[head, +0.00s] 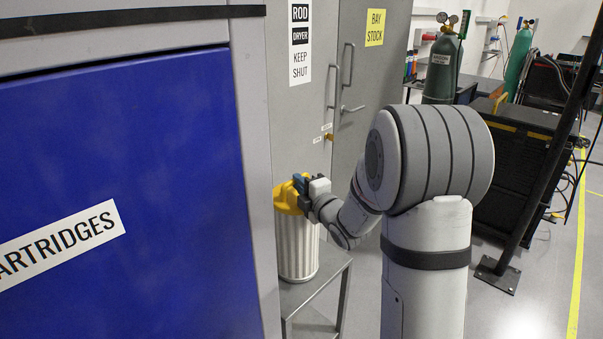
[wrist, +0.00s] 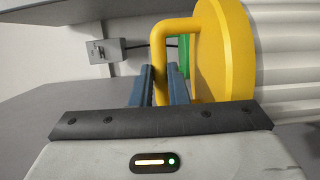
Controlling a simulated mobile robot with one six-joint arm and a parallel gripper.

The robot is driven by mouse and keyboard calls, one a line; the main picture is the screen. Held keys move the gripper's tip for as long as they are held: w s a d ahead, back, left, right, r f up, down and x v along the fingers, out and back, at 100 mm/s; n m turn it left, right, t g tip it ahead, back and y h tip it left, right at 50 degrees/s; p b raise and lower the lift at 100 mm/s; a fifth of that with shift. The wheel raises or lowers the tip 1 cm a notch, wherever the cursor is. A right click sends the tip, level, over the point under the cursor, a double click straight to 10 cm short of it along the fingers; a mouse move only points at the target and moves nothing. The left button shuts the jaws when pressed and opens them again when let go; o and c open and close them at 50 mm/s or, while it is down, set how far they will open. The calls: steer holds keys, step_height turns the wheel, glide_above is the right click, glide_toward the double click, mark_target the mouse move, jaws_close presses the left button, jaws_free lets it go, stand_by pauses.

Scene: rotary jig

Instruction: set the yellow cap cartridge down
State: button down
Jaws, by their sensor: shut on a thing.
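The yellow cap cartridge (head: 297,248) is a white pleated cylinder with a yellow cap and handle. It is upright in the head view, at the left end of my arm. My gripper (head: 303,184) is shut on the cap's handle. In the wrist view the handle (wrist: 176,28) passes between the two blue fingers of my gripper (wrist: 157,80), with the yellow cap (wrist: 222,60) and white pleats (wrist: 288,60) to the right. The cartridge's base is over the top of a grey metal stand (head: 327,267). I cannot tell whether it touches.
A blue cabinet panel (head: 110,190) marked CARTRIDGES stands close on the left and partly hides the stand. Grey cabinet doors (head: 345,100) rise behind the cartridge. A green cylinder (head: 442,70) and a black rack (head: 515,165) are farther right.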

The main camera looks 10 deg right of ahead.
steer(key=shift+f, duration=0.15)
steer(key=c, duration=1.4)
jaws_free()
steer(key=shift+s, duration=0.1)
steer(key=shift+s+d, duration=0.1)
steer(key=shift+s, duration=0.15)
steer(key=s+d+f+m+g+h+b, duration=0.2)
steer(key=s+d+m+g+h+b, duration=0.3)
steer(key=s+m, duration=0.6)
steer(key=s+a+f+m+g+p, duration=0.1)
steer(key=s+m+g, duration=0.3)
steer(key=s, duration=0.8)
steer(key=s+a+f+m+g+p, duration=0.1)
steer(key=s+m+g, duration=0.4)
steer(key=s, duration=0.7)
steer(key=shift+a+f+m+h, duration=0.4)
steer(key=shift+a+f+m, duration=0.2)
steer(key=shift+a+m, duration=0.45)
